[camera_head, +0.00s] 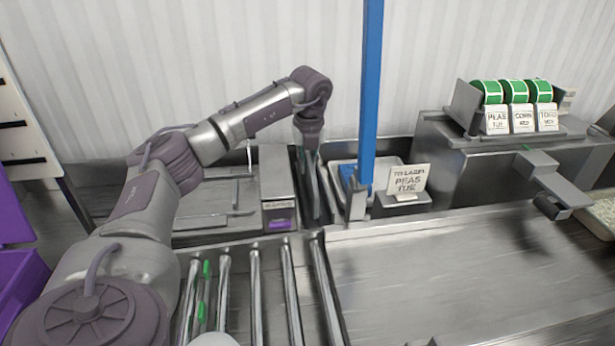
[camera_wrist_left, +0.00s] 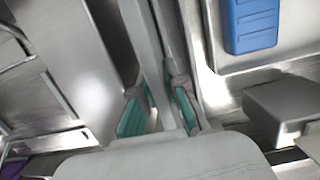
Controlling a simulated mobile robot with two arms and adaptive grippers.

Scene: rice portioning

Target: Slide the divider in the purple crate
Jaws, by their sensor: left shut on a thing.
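A purple crate (camera_head: 18,285) is partly in view at the left edge of the head view; its inside is cut off, and I cannot make out a divider in it. My left gripper (camera_head: 313,172) points down at the back of the counter, far to the right of the crate. In the left wrist view, my left gripper (camera_wrist_left: 158,108) has teal finger pads and is shut on a thin grey metal piece (camera_wrist_left: 157,45). I cannot tell what that piece is. My right gripper is not in view.
A steel tray (camera_head: 333,180) with a blue item (camera_head: 348,178) stands right of my gripper, behind a blue post (camera_head: 371,80). Rollers (camera_head: 256,290) run in front.

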